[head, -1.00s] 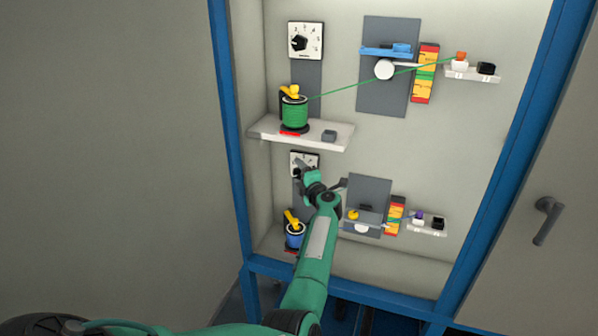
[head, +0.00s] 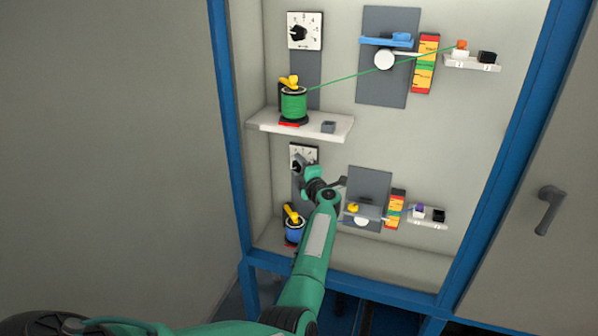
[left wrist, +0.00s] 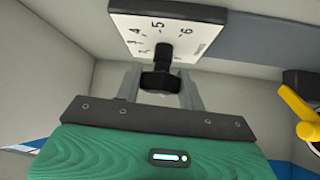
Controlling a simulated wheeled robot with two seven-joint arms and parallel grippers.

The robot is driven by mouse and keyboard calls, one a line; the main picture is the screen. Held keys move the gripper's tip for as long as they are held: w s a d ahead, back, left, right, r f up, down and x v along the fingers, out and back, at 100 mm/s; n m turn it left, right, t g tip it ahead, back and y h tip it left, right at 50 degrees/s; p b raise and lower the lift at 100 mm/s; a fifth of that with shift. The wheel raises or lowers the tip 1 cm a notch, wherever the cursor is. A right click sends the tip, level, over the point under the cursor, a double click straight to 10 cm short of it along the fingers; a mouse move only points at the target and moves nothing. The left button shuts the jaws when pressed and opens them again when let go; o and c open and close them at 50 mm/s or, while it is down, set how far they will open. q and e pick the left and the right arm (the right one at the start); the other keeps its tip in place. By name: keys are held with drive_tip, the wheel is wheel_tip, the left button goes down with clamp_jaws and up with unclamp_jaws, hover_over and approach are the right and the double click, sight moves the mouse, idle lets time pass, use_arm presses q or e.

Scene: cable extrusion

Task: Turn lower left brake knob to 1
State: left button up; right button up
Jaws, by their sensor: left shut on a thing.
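The lower left brake knob (left wrist: 160,78) is black and sits on a white dial plate (left wrist: 168,28) with black numbers; 4, 5 and 6 read clearly in the left wrist view. In the head view its dial (head: 304,157) shows above my left gripper (head: 301,166), which partly covers it. My left gripper (left wrist: 162,92) is shut on the knob, one finger on each side of it. The knob's exact setting cannot be told. My right gripper is in neither view.
The shelf (head: 330,127) with the green spool (head: 293,104) stands just above the lower dial. The blue spool (head: 294,230) with a yellow handle is below. A grey plate (head: 371,185) is to the right. The blue frame (head: 228,130) bounds the left.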

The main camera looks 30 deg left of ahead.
use_arm(q)
drive_tip(key=m+t+b, duration=0.1)
drive_tip(key=b, duration=0.1)
drive_tip(key=m+y+b, duration=0.1)
drive_tip(key=b, duration=0.1)
drive_tip(key=shift+f+m+t+y, duration=0.3)
drive_tip(key=shift+m+t, duration=0.1)
drive_tip(key=m+t+b, duration=0.1)
drive_tip(key=m+b, duration=0.1)
drive_tip(key=shift+r+m+t, duration=0.15)
drive_tip(key=shift+m+t, duration=0.15)
drive_tip(key=shift+t, duration=0.1)
drive_tip(key=shift+r+m+t+b, duration=0.1)
drive_tip(key=shift+m+t+b, duration=0.4)
drive_tip(key=shift+b, duration=0.05)
drive_tip(key=shift+r, duration=0.1)
drive_tip(key=o, duration=1)
drive_tip(key=shift+c, duration=0.2)
